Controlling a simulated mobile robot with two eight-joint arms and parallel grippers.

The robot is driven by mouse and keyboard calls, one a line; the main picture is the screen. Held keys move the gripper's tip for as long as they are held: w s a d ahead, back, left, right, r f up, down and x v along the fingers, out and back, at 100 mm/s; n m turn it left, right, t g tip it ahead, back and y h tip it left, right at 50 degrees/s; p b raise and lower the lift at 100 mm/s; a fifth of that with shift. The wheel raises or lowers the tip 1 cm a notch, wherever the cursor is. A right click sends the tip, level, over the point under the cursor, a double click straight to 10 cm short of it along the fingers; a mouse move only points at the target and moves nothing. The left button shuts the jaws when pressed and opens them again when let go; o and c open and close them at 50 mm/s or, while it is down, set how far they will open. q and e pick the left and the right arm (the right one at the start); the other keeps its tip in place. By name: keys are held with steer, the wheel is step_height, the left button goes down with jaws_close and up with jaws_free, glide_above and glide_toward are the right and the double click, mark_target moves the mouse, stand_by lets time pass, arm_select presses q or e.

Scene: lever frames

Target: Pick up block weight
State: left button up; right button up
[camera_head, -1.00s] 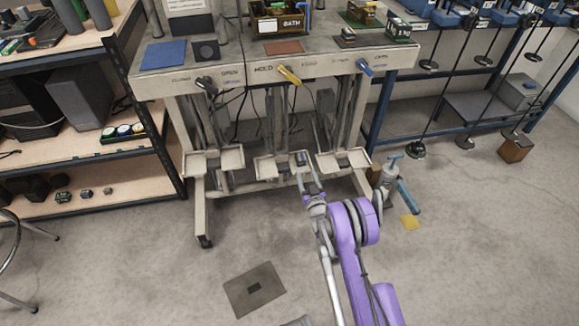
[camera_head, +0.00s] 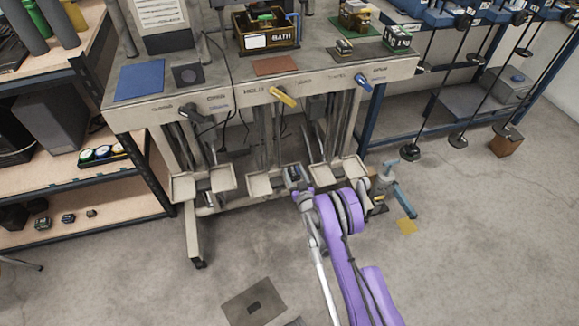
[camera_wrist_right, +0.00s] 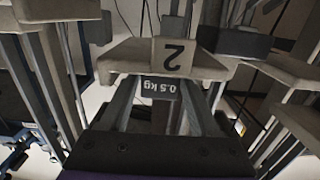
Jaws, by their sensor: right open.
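A small dark block weight (camera_head: 293,172) sits at the middle tray (camera_head: 261,184) under the bench in the head view. My right gripper (camera_head: 302,191) is just in front of the weight. In the wrist view its two grey fingers (camera_wrist_right: 161,108) are apart, with the block between or just beyond their tips; contact cannot be told. My left gripper is not in view.
The bench (camera_head: 240,92) has a black lever (camera_head: 194,115), a yellow lever (camera_head: 284,97) and a blue lever (camera_head: 363,82). Trays flank the middle one on the left (camera_head: 217,180) and right (camera_head: 349,168). A grey bottle-like object (camera_head: 384,178) stands right of them.

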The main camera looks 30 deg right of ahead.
steer(key=shift+w, duration=0.4)
steer(key=shift+s, duration=0.15)
steer(key=shift+r, duration=0.1)
steer(key=shift+c, duration=0.8)
jaws_close()
